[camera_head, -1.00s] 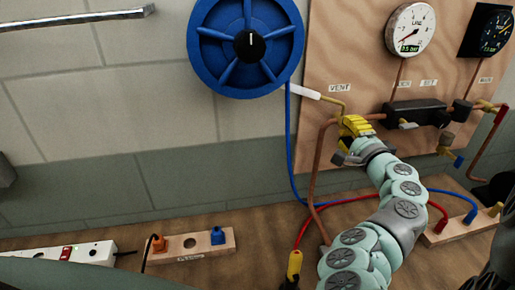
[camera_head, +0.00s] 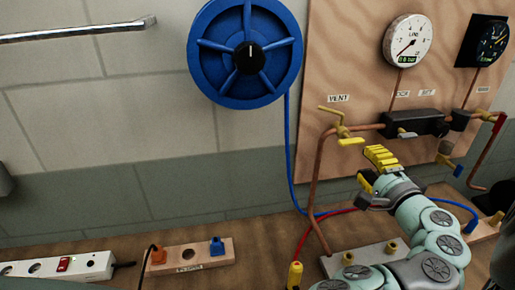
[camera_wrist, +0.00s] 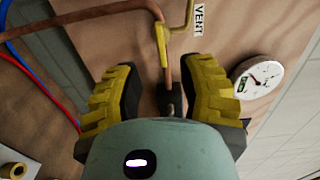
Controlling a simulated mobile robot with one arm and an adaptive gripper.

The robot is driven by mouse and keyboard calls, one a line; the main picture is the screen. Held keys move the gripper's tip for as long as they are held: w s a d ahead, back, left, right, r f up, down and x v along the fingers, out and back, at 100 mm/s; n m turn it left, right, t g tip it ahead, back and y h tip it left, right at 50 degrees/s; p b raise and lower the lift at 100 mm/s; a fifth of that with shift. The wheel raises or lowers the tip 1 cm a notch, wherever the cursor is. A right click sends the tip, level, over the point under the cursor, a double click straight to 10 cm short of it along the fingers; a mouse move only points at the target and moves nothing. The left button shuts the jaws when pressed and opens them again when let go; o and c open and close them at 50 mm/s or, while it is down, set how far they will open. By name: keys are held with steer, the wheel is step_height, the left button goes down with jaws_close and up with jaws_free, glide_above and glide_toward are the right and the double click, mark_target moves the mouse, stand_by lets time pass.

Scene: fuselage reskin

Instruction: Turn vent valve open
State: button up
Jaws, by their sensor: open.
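The vent valve (camera_head: 342,132) is a small yellow fitting on the copper pipe, below the VENT label (camera_head: 339,98) on the wooden panel. Its yellow lever (camera_head: 351,141) lies roughly along the pipe, and a yellow bent outlet (camera_head: 332,110) points left. In the wrist view the lever (camera_wrist: 162,46) lies along the copper pipe, beyond the fingertips. My gripper (camera_head: 373,168) has yellow ribbed fingers and is open, below and right of the valve, apart from the lever. The fingers also show in the wrist view (camera_wrist: 160,88), with nothing gripped between them.
A white gauge (camera_head: 409,41) and a dark gauge (camera_head: 491,42) are on the panel. A black block (camera_head: 413,123) sits on the pipe to the right. A blue hose reel (camera_head: 281,28) is left. Hoses hang below, and a power strip (camera_head: 93,266) lies lower left.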

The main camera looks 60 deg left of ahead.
steer(key=shift+v, duration=1.45)
